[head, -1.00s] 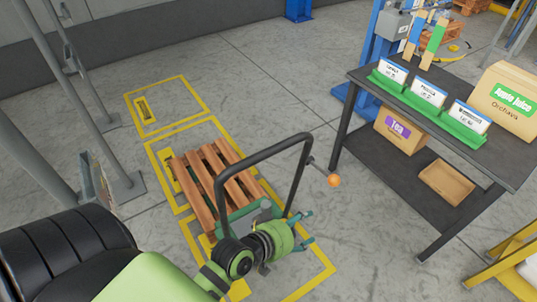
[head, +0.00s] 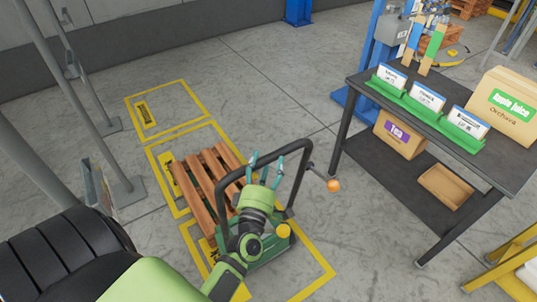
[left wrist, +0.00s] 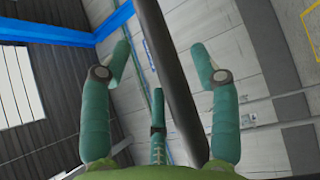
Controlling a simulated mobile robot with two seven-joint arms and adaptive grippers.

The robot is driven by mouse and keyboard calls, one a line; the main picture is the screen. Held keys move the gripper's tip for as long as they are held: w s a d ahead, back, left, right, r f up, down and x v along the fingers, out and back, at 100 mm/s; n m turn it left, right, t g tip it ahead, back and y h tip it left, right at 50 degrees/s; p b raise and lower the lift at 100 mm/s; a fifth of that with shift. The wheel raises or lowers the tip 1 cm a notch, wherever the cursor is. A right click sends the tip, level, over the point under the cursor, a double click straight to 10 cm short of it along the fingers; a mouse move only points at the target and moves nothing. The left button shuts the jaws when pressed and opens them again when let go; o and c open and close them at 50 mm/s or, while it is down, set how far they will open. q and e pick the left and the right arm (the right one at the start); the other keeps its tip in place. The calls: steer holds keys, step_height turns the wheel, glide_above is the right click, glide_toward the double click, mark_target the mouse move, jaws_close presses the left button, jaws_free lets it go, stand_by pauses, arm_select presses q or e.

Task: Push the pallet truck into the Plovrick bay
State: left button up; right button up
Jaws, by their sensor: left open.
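The pallet truck has a green base (head: 268,252) and a tall black hoop handle (head: 262,158). A wooden pallet (head: 205,178) lies on its forks. The truck stands over yellow-outlined floor bays, its pallet mostly in the middle bay (head: 158,150). The bay labels are too small to read, so I cannot tell which is Plovrick. My left gripper (head: 265,162) is open at the handle, fingers pointing up. In the left wrist view a dark bar (left wrist: 172,75) runs between the open fingers; contact is unclear. My left arm hides part of the truck. My right gripper is not in view.
An empty far bay (head: 182,83) lies beyond the pallet. A dark table (head: 400,115) with green card holders and boxes stands on the right. Grey posts (head: 85,95) stand on the left. The floor between truck and back wall is clear.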

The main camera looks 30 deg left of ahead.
arm_select(q)
steer(key=shift+x, duration=1.25)
jaws_close()
steer(key=shift+a, duration=0.1)
